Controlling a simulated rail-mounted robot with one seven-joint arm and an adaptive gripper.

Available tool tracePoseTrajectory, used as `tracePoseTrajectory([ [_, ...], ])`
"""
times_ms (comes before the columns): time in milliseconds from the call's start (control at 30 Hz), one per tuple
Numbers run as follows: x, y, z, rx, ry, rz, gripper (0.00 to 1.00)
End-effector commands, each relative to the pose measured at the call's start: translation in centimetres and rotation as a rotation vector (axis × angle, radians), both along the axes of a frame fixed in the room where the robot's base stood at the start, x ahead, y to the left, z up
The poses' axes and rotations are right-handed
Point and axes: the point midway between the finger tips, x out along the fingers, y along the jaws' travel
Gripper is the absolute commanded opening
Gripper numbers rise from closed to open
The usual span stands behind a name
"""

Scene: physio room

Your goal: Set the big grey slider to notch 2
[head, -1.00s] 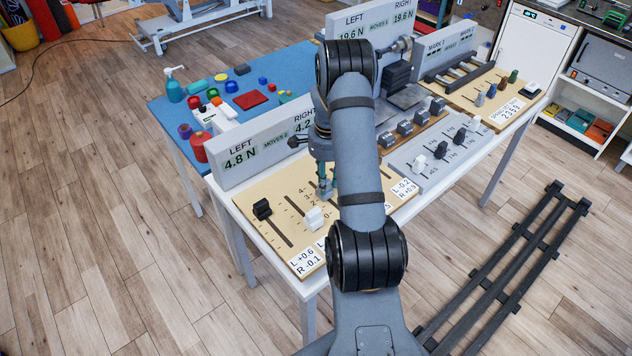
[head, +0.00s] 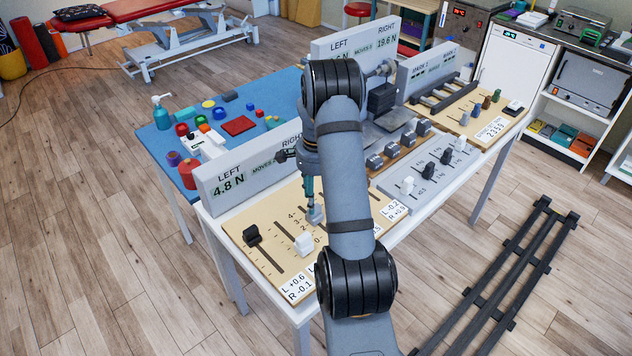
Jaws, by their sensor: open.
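The tan slider board (head: 246,220) lies on the near end of the table. It has a black slider (head: 252,235) at the left, a white slider (head: 303,242) beside it, and a printed notch scale (head: 292,222). My gripper (head: 311,202) points down over the board, just behind the white slider, its jaws open. A small grey piece (head: 315,215) shows right at the fingertips. It looks like the grey slider's knob, but I cannot tell it surely from the fingertips or read its notch. My arm hides the middle of the board.
A display panel (head: 228,186) reading LEFT 4.8 N stands behind the board. A grey panel (head: 420,172) with black and white sliders lies to the right. A blue mat (head: 200,122) holds several small coloured objects. A dark rail frame (head: 500,280) lies on the floor.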

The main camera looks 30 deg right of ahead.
Motion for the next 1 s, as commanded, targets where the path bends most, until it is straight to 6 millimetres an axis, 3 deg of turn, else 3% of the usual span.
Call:
tracePoseTrajectory([
  [200,0.2,0.0,4.9,-0.002,-0.005,0.000,0.46],
  [400,0.0,0.0,7.6,-0.001,-0.002,0.000,0.46],
  [1000,0.0,0.0,8.3,0.000,0.000,0.000,0.46],
])
